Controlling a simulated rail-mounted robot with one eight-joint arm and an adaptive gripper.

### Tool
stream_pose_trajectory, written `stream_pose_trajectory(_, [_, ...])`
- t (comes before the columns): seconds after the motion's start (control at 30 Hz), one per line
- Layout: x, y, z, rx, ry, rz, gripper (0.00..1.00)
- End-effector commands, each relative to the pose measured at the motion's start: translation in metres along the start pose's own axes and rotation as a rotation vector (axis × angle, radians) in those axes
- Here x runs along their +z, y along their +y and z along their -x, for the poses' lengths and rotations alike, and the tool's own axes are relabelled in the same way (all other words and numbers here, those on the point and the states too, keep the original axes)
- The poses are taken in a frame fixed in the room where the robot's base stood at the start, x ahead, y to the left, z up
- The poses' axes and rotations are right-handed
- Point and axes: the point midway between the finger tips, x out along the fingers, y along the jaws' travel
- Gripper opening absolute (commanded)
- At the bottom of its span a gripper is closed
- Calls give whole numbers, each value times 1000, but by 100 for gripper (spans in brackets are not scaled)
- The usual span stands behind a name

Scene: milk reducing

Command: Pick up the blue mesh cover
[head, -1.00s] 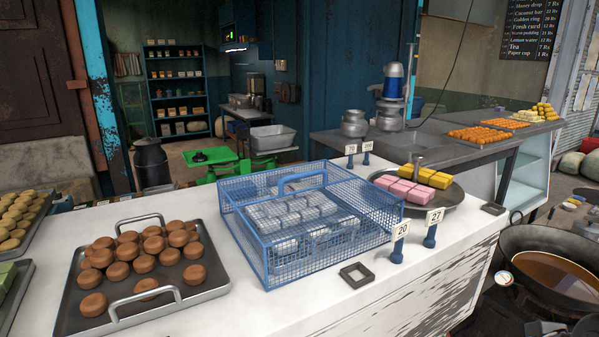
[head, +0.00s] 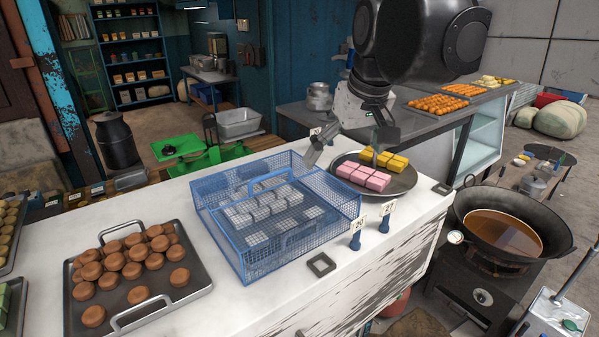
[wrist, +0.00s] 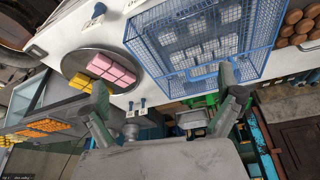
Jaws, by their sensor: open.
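The blue mesh cover (head: 268,262) is a box-shaped wire cover with a looped handle (head: 265,179) on top. It stands on the white counter (head: 150,205) over several white blocks (head: 262,205). In the wrist view the cover (wrist: 165,50) fills the upper middle and right. My gripper (head: 352,143) hangs beyond the cover's back right side, above the round plate of sweets. It is open and empty, with its fingers wide apart. In the wrist view my gripper (wrist: 165,84) has its right fingertip overlapping the cover's handle side in the picture; I cannot tell whether they touch.
A round plate (head: 402,184) with pink and yellow sweets stands right of the cover. Two price signs (head: 387,210) and a dark square frame (head: 321,265) are in front. A tray of brown sweets (head: 190,292) lies left.

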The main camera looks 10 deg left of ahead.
Motion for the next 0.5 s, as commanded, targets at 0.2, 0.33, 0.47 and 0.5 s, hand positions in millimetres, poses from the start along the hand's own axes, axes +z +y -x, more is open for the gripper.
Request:
stream_pose_trajectory(0.2, [-70, -53, -10, -57, -58, 137, 100])
stream_pose_trajectory(0.33, [-95, -78, -16, -81, -84, 194, 100])
stream_pose_trajectory(0.47, [-107, -93, -21, -95, -99, 227, 100])
stream_pose_trajectory(0.5, [-109, -96, -22, -97, -101, 232, 100])
